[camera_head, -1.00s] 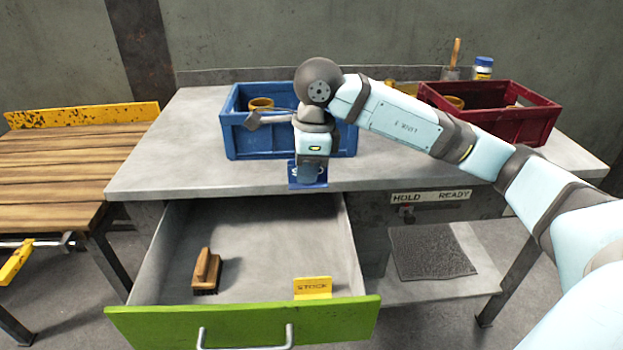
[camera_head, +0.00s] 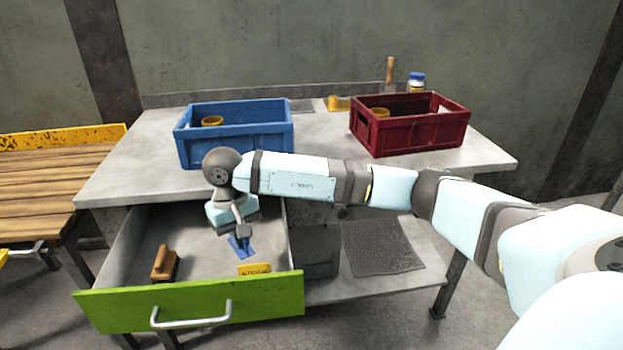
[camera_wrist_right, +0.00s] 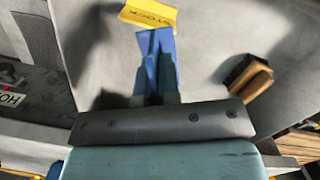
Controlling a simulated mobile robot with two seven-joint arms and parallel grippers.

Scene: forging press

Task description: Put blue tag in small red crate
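The blue tag (camera_head: 240,248) is in my right gripper (camera_head: 241,233), low over the open drawer beside the yellow tag. In the right wrist view the blue tag (camera_wrist_right: 155,58) stands out from between the fingertips (camera_wrist_right: 155,97), which are shut on it. I cannot tell whether it touches the drawer floor. The small red crate (camera_head: 421,134) stands on the right part of the table top, well apart from the gripper. My left gripper is not in view.
The green-fronted drawer (camera_head: 190,303) holds a brush (camera_head: 164,264) and a yellow "STOCK" tag (camera_head: 254,269). A blue crate (camera_head: 240,145) stands on the table's left. A jar (camera_head: 416,82) and a wooden handle (camera_head: 389,75) stand behind the red crate. A dark mat (camera_head: 380,247) lies on the lower shelf.

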